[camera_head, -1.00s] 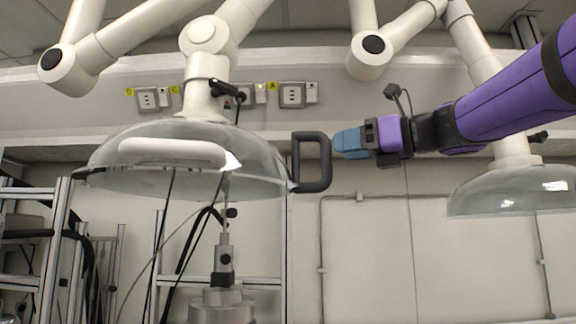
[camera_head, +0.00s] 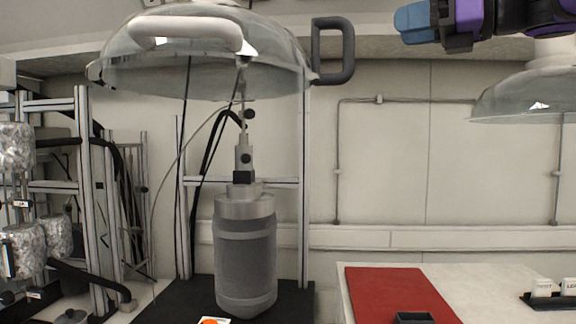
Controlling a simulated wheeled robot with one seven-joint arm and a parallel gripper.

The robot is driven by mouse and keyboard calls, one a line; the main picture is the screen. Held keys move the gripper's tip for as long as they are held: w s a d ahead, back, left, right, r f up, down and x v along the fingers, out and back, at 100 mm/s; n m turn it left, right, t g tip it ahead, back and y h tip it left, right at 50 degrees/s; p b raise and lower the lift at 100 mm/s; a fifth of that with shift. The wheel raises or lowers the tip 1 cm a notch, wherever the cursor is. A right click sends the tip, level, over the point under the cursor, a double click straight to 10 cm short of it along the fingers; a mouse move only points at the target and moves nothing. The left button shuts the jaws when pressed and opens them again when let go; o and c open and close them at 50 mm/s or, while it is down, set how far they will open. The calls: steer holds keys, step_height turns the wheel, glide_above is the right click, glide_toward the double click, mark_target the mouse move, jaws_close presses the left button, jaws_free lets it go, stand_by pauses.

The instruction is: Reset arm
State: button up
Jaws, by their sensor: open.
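My gripper (camera_head: 408,24) is at the top right of the head view, with blue fingertips pointing left and a purple and black body behind them. Nothing shows between its fingers. It is apart from the dark grey handle (camera_head: 347,50) on the clear fume hood (camera_head: 180,75), with a gap to the handle's right side. Most of my arm is cut off by the top and right edges.
A grey pressure reactor (camera_head: 246,250) stands on a black surface below the hood. A white bench (camera_head: 490,285) with a red mat (camera_head: 392,290) is at the lower right. A second clear hood (camera_head: 530,98) hangs at right. Metal frames and foil-wrapped vessels stand at left.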

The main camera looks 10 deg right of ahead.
steer(key=s+a+f+n+g+h, duration=0.1)
steer(key=s+f+n+g+h, duration=0.15)
steer(key=f+n, duration=0.6)
steer(key=s+a+f+n+g+h, duration=0.1)
steer(key=s+f+n+g+h, duration=0.2)
steer(key=f, duration=1.1)
steer(key=s+d+f+n+h, duration=0.2)
steer(key=s+f+n+h, duration=0.1)
steer(key=f+n, duration=0.4)
steer(key=s+d+f+n+g+h, duration=0.1)
steer(key=s+d+f+n+h, duration=0.2)
steer(key=f+n, duration=0.5)
steer(key=shift+s+d+f+h, duration=0.2)
steer(key=shift+s+f+h, duration=0.05)
steer(key=shift+s+h, duration=0.55)
